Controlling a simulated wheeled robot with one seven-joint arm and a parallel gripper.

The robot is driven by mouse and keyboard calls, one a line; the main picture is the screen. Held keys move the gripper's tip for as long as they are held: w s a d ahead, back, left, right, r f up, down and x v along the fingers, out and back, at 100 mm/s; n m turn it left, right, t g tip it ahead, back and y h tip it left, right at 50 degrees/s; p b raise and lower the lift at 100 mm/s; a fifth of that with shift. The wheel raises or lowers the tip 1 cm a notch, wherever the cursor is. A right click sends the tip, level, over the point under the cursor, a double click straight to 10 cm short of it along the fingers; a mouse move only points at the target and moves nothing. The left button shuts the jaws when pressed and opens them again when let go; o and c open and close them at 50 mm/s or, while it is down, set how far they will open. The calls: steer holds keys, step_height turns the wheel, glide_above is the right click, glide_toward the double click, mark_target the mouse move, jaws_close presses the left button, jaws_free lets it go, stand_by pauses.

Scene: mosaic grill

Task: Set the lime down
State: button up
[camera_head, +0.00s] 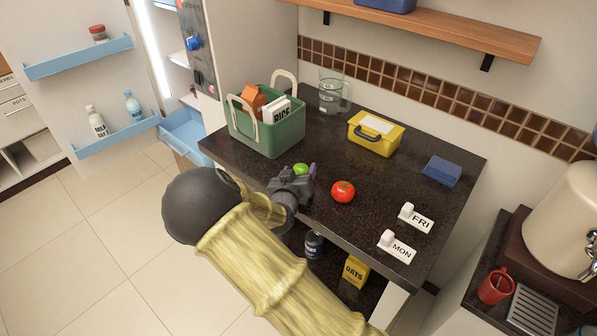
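The green lime (300,169) shows at the far end of my gripper (299,177), over the dark countertop (270,173) near its front edge. The gripper body partly hides the lime. The fingers are small and dark, and I cannot tell whether they are closed on the lime. I also cannot tell whether the lime touches the counter. A small purple thing (312,169) shows just right of the lime, partly hidden.
A red tomato (343,191) sits right of my gripper. A green basket (268,136) with cartons, a glass pitcher (330,95) and a yellow lunchbox (376,134) stand behind. A blue block (441,171) and FRI (415,219) and MON (397,247) signs are to the right. Some counter between is clear.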

steer(key=shift+s+a, duration=0.1)
steer(key=shift+s, duration=0.25)
steer(key=b+v, duration=0.1)
steer(key=v, duration=1.5)
steer(key=shift+s+a+r, duration=0.25)
steer(key=shift+r, duration=0.1)
steer(key=shift+w+d, duration=0.1)
